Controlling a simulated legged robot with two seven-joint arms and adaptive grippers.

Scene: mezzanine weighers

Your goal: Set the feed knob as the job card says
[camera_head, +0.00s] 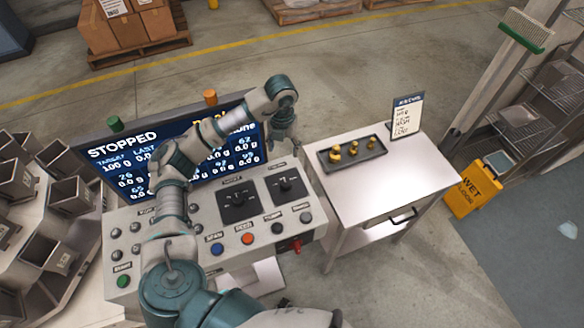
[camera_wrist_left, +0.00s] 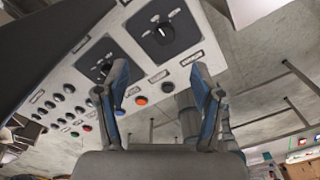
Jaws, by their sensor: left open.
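The console (camera_head: 150,262) carries two black dial plates with knobs. The left knob (camera_head: 238,198) and the right knob (camera_head: 286,184) also show in the left wrist view, the nearer one (camera_wrist_left: 162,32) and the farther one (camera_wrist_left: 104,66). Their labels are too small for me to read surely, so I cannot tell which is the feed knob. The job card (camera_head: 407,116) stands at the back of the side table; its writing is too small to read. My left gripper (camera_head: 290,138) is above the console's back right, empty, fingers apart (camera_wrist_left: 162,88), touching no knob. My right gripper is not seen.
A screen (camera_head: 120,150) reading STOPPED stands behind the console, partly hidden by my left arm. Buttons and a red switch (camera_head: 290,246) line the console's front. The side table (camera_head: 350,195) holds a dark tray (camera_head: 378,152) with small brass weights. A yellow wet-floor sign (camera_head: 472,190) stands right.

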